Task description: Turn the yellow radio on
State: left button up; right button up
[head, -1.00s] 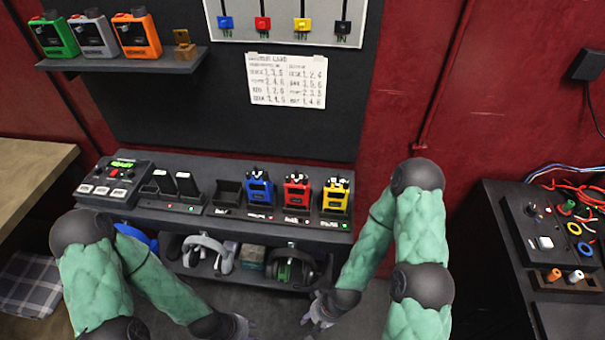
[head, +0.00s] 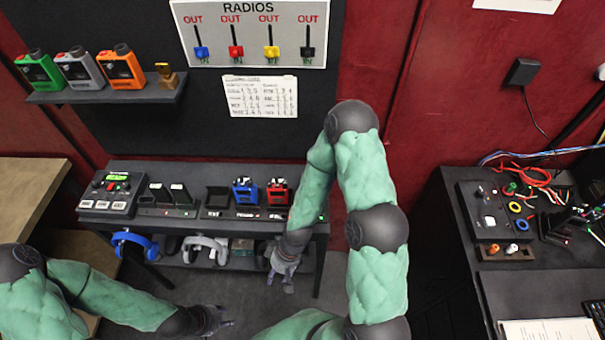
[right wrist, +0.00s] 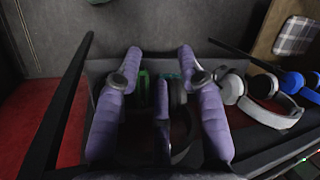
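The yellow radio does not show in the head view now. My right forearm covers the right end of the radio shelf, and a small green light (head: 321,217) shows beside the arm there. A blue radio (head: 244,190) and a red radio (head: 277,191) stand upright on the same shelf (head: 150,169). My right gripper (head: 284,270) hangs in front of the shelf, below its top.
White headphones (head: 205,247) and blue headphones (head: 135,243) hang under the shelf. The RADIOS board (head: 250,22) with several coloured levers is on the wall, above a paper card (head: 261,97). A dark desk (head: 440,240) with wires and knobs stands at right.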

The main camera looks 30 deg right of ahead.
jog(key=w+d+r+n+h, duration=0.35)
jog(key=w+r+n, duration=0.2)
jog(key=r, duration=0.55)
jog(key=w+d+r+n+h+p, duration=0.15)
jog(key=w+d+r+n, duration=0.35)
jog(key=r, duration=0.6)
jog(key=w+d+r+n+h, duration=0.35)
jog(key=r+n, duration=0.25)
jog(key=r, duration=0.5)
pick_arm(q)
jog(key=shift+r+b, duration=0.3)
jog(key=shift+b, duration=0.55)
pick_arm(e)
jog(key=shift+t, duration=0.3)
jog(key=x, duration=1.1)
jog(key=shift+s+d+r, duration=0.15)
jog(key=shift+s+d, duration=0.1)
jog(key=shift+d, duration=0.15)
grip_shut()
